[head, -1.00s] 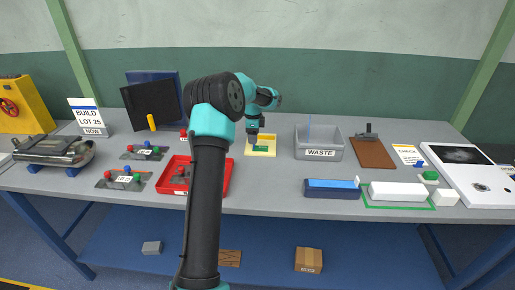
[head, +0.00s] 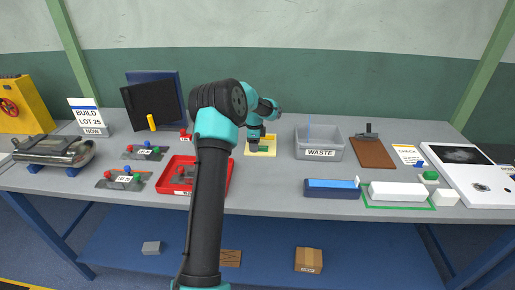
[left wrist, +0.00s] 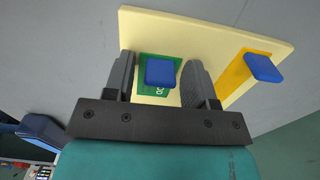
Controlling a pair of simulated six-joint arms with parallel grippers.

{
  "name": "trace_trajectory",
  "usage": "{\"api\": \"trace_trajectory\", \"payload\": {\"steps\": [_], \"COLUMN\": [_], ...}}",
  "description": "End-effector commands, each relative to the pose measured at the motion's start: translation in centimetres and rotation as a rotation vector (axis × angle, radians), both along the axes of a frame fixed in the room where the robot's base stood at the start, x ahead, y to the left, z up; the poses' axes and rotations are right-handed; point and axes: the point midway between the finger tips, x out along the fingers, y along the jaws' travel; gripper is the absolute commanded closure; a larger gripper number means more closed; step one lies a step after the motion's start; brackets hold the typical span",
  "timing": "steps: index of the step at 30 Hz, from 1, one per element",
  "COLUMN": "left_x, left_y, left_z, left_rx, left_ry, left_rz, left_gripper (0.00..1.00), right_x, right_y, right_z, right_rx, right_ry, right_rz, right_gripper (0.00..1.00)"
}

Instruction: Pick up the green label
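The green label (left wrist: 146,85) lies on a pale yellow board (left wrist: 205,38) and carries a blue tab (left wrist: 160,72). An orange-yellow strip (left wrist: 238,76) with its own blue tab (left wrist: 264,67) lies beside it on the board. My left gripper (left wrist: 160,80) is open, with its fingers on either side of the green label's blue tab and a gap on both sides. In the head view my left gripper (head: 259,148) is over the board (head: 272,153) and hides the green label. My right gripper is not in view.
A grey WASTE bin (head: 320,153) stands right of the board, with a brown clipboard (head: 372,153) beyond it. A red tray (head: 170,178) is at the left, partly behind my arm. The table in front of the board is clear.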

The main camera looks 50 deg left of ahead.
Motion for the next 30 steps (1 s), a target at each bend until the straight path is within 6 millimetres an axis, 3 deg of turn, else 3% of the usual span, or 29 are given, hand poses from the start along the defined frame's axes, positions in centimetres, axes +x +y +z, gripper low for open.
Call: {"api": "trace_trajectory", "payload": {"steps": [2,13,23,30], "left_x": [0.0,0.0,0.0,0.0], "left_y": [0.0,0.0,0.0,0.0], "left_z": [0.0,0.0,0.2,2.1], "left_rx": [0.000,0.000,0.001,0.001], "left_ry": [0.000,0.000,-0.001,-0.002], "left_rz": [0.000,0.000,0.000,0.000], "left_gripper": [0.57,0.92,0.93,0.93], "right_x": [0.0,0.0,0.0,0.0], "right_y": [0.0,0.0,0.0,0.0], "right_z": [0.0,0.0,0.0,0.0], "right_rx": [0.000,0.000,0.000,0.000], "right_ry": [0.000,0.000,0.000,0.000], "right_rz": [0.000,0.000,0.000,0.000], "right_gripper": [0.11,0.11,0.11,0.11]}}
